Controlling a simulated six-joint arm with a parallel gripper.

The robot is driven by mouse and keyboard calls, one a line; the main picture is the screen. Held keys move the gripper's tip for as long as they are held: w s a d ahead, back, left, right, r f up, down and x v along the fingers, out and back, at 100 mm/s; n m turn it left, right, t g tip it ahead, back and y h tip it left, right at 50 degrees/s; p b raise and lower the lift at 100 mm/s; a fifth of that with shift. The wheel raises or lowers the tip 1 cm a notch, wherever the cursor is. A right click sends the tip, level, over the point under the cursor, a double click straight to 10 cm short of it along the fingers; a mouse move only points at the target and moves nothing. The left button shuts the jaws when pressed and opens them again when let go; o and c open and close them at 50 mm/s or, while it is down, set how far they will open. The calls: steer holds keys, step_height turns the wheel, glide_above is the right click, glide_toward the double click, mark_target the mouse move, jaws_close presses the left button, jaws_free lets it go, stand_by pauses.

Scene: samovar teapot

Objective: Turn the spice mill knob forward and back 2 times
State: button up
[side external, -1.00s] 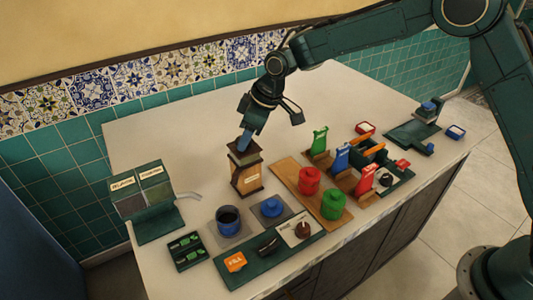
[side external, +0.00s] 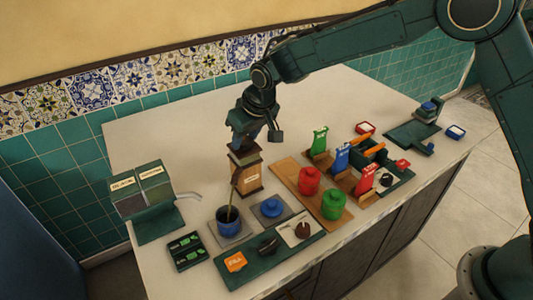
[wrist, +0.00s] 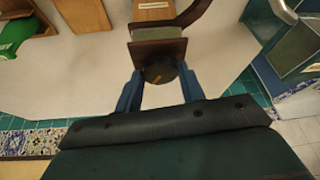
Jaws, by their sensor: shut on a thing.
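The spice mill (side external: 249,179) is a wooden box with a pale label and a dark top, standing upright on the counter. Its dark round knob (wrist: 160,72), with an orange mark, shows in the wrist view on the mill's top. My gripper (side external: 240,145) reaches down over the mill from above. In the wrist view my gripper (wrist: 160,80) has its blue fingers on both sides of the knob and is shut on it. A thin brown strip (side external: 233,195) runs from the mill down to the blue cup (side external: 229,227); I cannot tell whether it is solid or pouring.
A labelled dispenser (side external: 143,190) with a spout stands left of the mill. In front are a blue lidded pot (side external: 270,207) and a dark green tray (side external: 290,250). Red (side external: 308,182) and green (side external: 333,206) canisters stand to the right. The counter behind the mill is clear.

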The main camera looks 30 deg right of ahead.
steer(key=m, duration=0.2)
steer(key=m+h, duration=0.2)
steer(key=m, duration=0.1)
steer(key=shift+a+m, duration=0.3)
steer(key=shift+a, duration=0.05)
steer(key=shift+w+a+m+g+h, duration=0.1)
steer(key=shift+m+g+h, duration=0.25)
steer(key=shift+m, duration=0.75)
steer(key=shift+m+g+h, duration=0.25)
steer(key=shift+m+h, duration=0.2)
steer(key=shift+m, duration=0.65)
steer(key=o, duration=1)
steer(key=shift+r, duration=0.1)
steer(key=v, duration=1.3)
steer(key=shift+a+r, duration=0.15)
steer(key=shift+r, duration=0.1)
